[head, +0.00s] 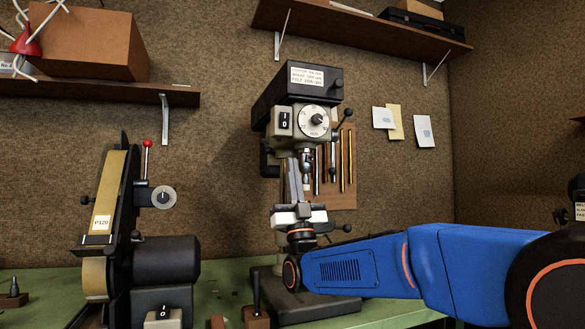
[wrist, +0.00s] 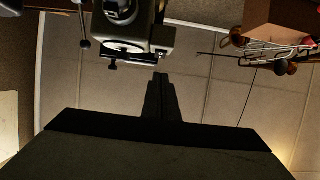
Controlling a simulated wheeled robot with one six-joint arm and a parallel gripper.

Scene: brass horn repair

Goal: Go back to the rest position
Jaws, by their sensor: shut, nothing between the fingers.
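My gripper (head: 291,166) is raised upright in front of the drill press (head: 300,82), at the end of my blue arm, which comes in from the right. Its grey fingers point up, just left of the drill chuck in the head view. In the wrist view the dark fingers of my gripper (wrist: 160,78) are together with nothing between them. The drill press (wrist: 158,38) shows above them there. I cannot tell the exact gap between fingers and press.
A belt sander (head: 110,215) stands left on the green bench (head: 225,285). A shelf with a cardboard box (head: 88,42) hangs upper left, another shelf (head: 360,32) upper right. Rods hang on a brown board (head: 340,195) behind the press. Papers (head: 425,132) are on the wall.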

